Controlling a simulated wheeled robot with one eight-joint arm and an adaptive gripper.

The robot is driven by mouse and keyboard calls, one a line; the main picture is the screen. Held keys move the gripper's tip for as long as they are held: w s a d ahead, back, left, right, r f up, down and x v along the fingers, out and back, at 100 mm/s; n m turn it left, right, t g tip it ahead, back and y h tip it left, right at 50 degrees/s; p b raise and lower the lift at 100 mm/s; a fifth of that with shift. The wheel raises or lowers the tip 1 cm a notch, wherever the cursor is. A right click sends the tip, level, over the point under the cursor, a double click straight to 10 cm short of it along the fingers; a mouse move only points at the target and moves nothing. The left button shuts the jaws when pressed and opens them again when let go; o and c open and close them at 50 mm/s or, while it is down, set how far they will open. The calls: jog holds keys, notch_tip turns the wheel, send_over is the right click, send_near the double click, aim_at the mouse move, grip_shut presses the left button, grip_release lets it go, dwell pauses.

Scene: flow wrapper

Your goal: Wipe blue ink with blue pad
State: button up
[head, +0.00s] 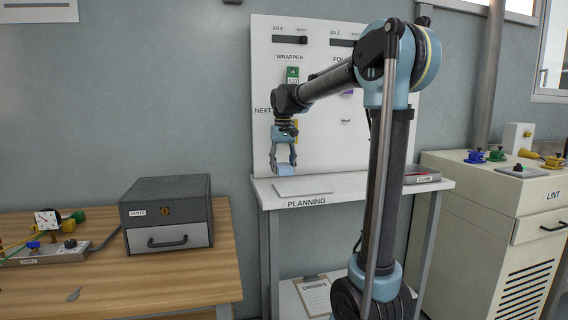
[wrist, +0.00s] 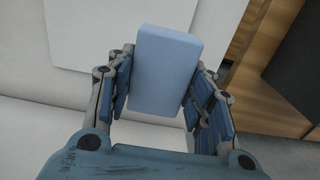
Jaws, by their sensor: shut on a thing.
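My gripper (head: 283,166) is shut on a light-blue block-shaped pad (wrist: 167,65), one finger on each side. In the head view the pad (head: 286,167) hangs between the fingertips, in front of the white board and above or beside the white plate (head: 302,187) on the PLANNING shelf. The wrist view shows the pad reaching past the fingers, with a flat white plate (wrist: 90,25) behind it. I cannot tell whether the pad touches anything. I cannot make out any blue ink; the pad and arm hide part of the shelf and board.
The white board (head: 330,150) carries labels and a small purple item (head: 347,93). A grey tray (head: 422,175) sits at the shelf's right end. A grey PARTS box (head: 167,214) stands on the wooden table (head: 190,275) at left. A LINT cabinet (head: 500,210) stands at right.

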jog(key=shift+r, duration=1.25)
jog(key=shift+s, duration=0.1)
